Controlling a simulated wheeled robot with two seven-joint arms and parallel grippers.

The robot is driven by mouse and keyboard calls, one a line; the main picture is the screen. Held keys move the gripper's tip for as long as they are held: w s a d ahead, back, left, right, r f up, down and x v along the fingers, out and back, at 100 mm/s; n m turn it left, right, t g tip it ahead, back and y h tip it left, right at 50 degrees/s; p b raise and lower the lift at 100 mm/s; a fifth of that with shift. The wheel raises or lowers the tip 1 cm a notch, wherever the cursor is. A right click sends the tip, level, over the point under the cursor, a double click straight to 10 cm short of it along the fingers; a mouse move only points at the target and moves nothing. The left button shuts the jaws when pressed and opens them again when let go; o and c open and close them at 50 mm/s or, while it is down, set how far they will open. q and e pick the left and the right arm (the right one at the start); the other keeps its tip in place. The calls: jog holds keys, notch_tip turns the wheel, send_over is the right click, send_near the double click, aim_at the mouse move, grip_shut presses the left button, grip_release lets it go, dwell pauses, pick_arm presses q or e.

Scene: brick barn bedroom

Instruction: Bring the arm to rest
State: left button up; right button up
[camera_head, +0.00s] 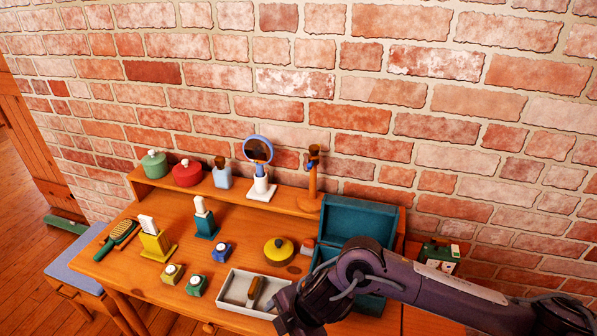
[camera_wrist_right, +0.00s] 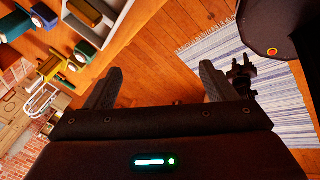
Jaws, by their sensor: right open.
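My right arm comes in from the right in the head view and crosses in front of the teal box (camera_head: 345,222). My right gripper (camera_wrist_right: 158,82) is open in the right wrist view, with nothing between its fingers and wooden floor beyond them. In the head view the dark wrist end is low, just right of the white tray (camera_head: 232,292); the fingertips are hard to make out there. A brown-handled item (camera_head: 254,291) lies in the tray, which also shows in the wrist view (camera_wrist_right: 112,12), left of the fingers. My left gripper is not in view.
The wooden dressing table (camera_head: 120,262) holds a yellow round pot (camera_head: 279,250), small blocks, bottles, brushes and a blue-rimmed mirror (camera_head: 258,149). A brick wall stands behind. A padded stool (camera_head: 75,268) is at left. A striped rug (camera_wrist_right: 225,62) lies on the floor.

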jog(key=s+a+r+m+t+y, duration=0.1)
jog(key=s+a+r+m+y, duration=0.2)
jog(key=a, duration=0.4)
jog(key=w+d+r+m+t, duration=0.2)
jog(key=w+r+m+t, duration=0.15)
jog(key=r+m, duration=0.2)
jog(key=s+d+f+m+h, duration=0.15)
jog(key=d+m+h, duration=0.35)
jog(key=d+m, duration=0.7)
jog(key=s+d+f+m+g+h, duration=0.1)
jog(key=s+d+f+g, duration=0.15)
jog(key=s+d, duration=0.4)
jog(key=s+d+f+m+g+h, duration=0.1)
jog(key=s+d+f+h, duration=0.2)
jog(key=d, duration=0.6)
notch_tip(320, 180, down, 32)
jog(key=s+y, duration=0.1)
jog(key=s, duration=0.2)
jog(key=s+d+f+g, duration=0.1)
jog(key=s+d+f, duration=0.1)
jog(key=s+f, duration=0.6)
jog(key=s+d+f+g, duration=0.1)
jog(key=s+f, duration=0.7)
jog(key=s, duration=0.2)
jog(key=shift+d, duration=0.35)
